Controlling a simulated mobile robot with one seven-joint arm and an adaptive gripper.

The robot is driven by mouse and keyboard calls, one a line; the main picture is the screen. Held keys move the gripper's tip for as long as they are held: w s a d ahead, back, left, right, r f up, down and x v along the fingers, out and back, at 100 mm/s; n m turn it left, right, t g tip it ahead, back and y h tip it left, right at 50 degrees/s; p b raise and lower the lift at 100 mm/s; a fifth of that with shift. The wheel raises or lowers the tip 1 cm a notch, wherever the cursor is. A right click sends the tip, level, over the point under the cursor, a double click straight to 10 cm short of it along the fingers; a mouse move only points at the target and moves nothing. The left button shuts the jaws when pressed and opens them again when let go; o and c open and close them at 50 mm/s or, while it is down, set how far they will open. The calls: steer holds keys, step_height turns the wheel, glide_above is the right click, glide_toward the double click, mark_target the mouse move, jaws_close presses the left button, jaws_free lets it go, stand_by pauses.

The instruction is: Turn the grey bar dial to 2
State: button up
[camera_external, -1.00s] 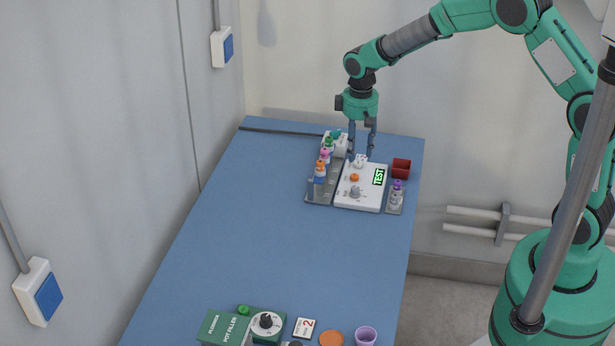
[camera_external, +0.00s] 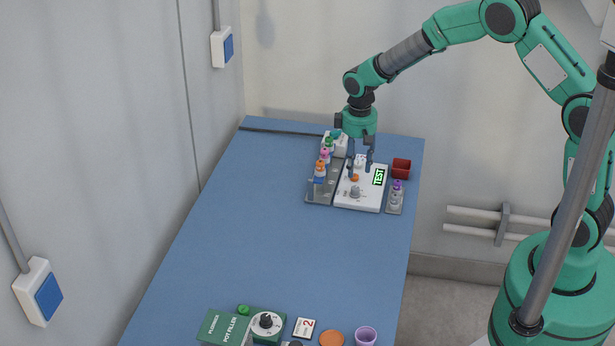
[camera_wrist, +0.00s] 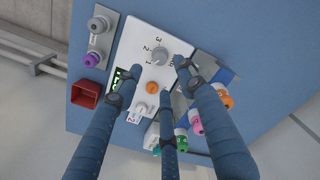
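The white control panel (camera_external: 346,202) lies at the far end of the blue table. Its grey bar dial (camera_external: 355,192) is near the panel's front edge; in the wrist view the dial (camera_wrist: 158,55) has the printed numbers 1, 2 and 3 beside it. I cannot tell which number its bar points at. An orange knob (camera_external: 354,178) and a white knob (camera_wrist: 140,108) share the panel with a green TEST display (camera_external: 379,177). My gripper (camera_external: 360,172) is open and empty, fingers down over the panel. In the wrist view its fingertips (camera_wrist: 155,80) spread around the orange knob's area, beside the grey dial.
A grey rack (camera_external: 312,197) with several capped bottles stands left of the panel. A smaller tray (camera_external: 394,208) with bottles and a red box (camera_external: 401,168) are on the right. A green pot filler box (camera_external: 222,328) and purple cup (camera_external: 366,336) are in front. The table's middle is clear.

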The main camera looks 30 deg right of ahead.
mark_target(355, 188)
step_height(355, 188, down, 8)
steer(key=shift+b, duration=0.55)
steer(key=shift+c, duration=0.5)
jaws_close()
